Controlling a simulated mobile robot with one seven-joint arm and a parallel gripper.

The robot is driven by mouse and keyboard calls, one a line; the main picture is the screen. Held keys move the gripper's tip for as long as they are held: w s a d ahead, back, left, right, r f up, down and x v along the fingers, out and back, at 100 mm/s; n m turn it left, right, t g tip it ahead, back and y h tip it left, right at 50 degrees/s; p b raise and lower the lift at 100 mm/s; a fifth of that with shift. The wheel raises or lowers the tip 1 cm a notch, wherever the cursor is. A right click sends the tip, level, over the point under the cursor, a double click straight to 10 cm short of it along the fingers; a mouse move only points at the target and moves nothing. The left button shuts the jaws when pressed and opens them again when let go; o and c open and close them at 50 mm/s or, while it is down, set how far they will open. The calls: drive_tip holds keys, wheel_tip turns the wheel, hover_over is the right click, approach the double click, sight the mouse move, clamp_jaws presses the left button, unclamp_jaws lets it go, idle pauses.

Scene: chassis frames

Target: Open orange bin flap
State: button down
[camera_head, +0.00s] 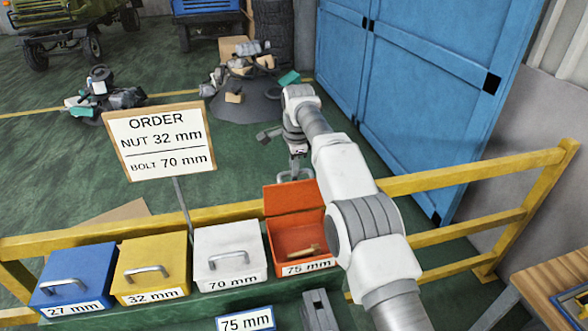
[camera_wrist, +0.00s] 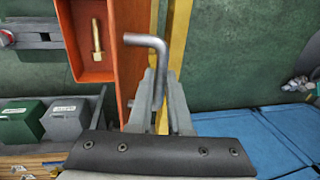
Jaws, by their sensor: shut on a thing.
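The orange bin (camera_head: 300,262), labelled 75 mm, stands at the right end of the bin row. Its orange flap (camera_head: 288,199) is raised upright at the back, so the bin's inside shows. A brass-coloured bolt (camera_wrist: 98,50) lies in the bin. My gripper (camera_head: 296,168) is behind the raised flap, at its metal handle. In the wrist view my gripper (camera_wrist: 158,88) is shut on the bent metal handle (camera_wrist: 150,43), beside the edge of the flap (camera_wrist: 129,65).
Closed blue (camera_head: 75,276), yellow (camera_head: 152,266) and white (camera_head: 228,255) bins stand to the left. An order sign (camera_head: 160,150) rises behind them. A yellow railing (camera_head: 440,182) runs behind the row, and a blue cabinet (camera_head: 420,90) stands beyond it.

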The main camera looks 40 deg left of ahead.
drive_tip(key=shift+s+f, duration=0.1)
drive_tip(key=shift+f, duration=0.2)
drive_tip(key=c, duration=0.8)
unclamp_jaws()
drive_tip(key=shift+c, duration=0.2)
drive_tip(key=shift+r, duration=0.15)
wheel_tip(320, 180, up, 7)
drive_tip(key=d, duration=0.1)
drive_tip(key=shift+s+r, duration=0.2)
drive_tip(key=shift+s, duration=0.2)
drive_tip(key=shift+c, duration=0.4)
